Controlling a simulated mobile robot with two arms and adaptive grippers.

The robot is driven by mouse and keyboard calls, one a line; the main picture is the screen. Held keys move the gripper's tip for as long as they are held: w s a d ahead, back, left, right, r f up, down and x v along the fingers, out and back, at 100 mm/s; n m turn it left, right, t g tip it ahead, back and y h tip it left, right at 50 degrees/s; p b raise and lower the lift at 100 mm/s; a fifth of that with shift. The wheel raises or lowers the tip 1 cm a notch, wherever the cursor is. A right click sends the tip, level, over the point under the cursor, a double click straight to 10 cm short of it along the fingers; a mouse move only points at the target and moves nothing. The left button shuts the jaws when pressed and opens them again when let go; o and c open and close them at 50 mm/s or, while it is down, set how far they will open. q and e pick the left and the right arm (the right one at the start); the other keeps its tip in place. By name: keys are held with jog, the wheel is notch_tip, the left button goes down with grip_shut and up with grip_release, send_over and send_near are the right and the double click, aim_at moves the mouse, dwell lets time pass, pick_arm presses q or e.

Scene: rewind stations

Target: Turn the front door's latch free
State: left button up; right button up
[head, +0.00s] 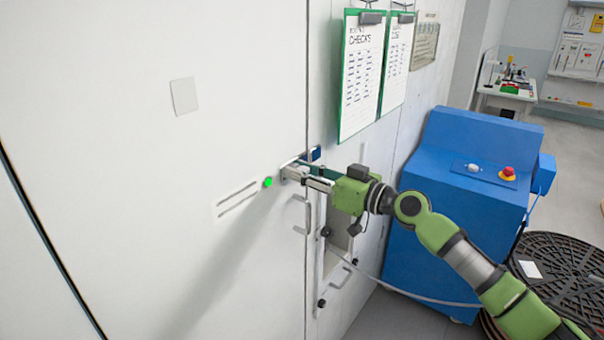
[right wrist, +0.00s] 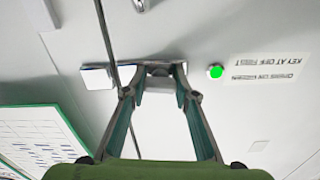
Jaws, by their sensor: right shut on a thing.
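The front door (head: 120,130) is the large white panel filling the left of the head view. My right gripper (head: 297,174) reaches in from the right and is shut on the latch. In the right wrist view, the two fingers (right wrist: 160,88) close around the grey latch piece (right wrist: 158,71), which they partly hide. I cannot tell the latch's exact angle. My left gripper is out of view.
A green lamp (head: 267,182) glows left of the latch; it also shows in the right wrist view (right wrist: 215,71). Green clipboards (head: 362,75) hang above right. A blue cabinet (head: 455,215) with a red button (head: 508,172) and a black reel (head: 565,265) stand to the right.

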jog(key=shift+m, duration=0.9)
jog(key=m, duration=0.2)
jog(key=shift+m, duration=0.3)
jog(key=m+p, duration=0.1)
jog(key=m, duration=0.3)
jog(key=shift+r+m, duration=0.1)
jog(key=shift+m, duration=0.2)
jog(key=m+p, duration=0.1)
jog(key=m, duration=0.2)
jog(key=shift+m, duration=0.3)
jog(key=shift+m+p, duration=1.25)
jog(key=shift+m, duration=0.65)
jog(key=o, duration=1.1)
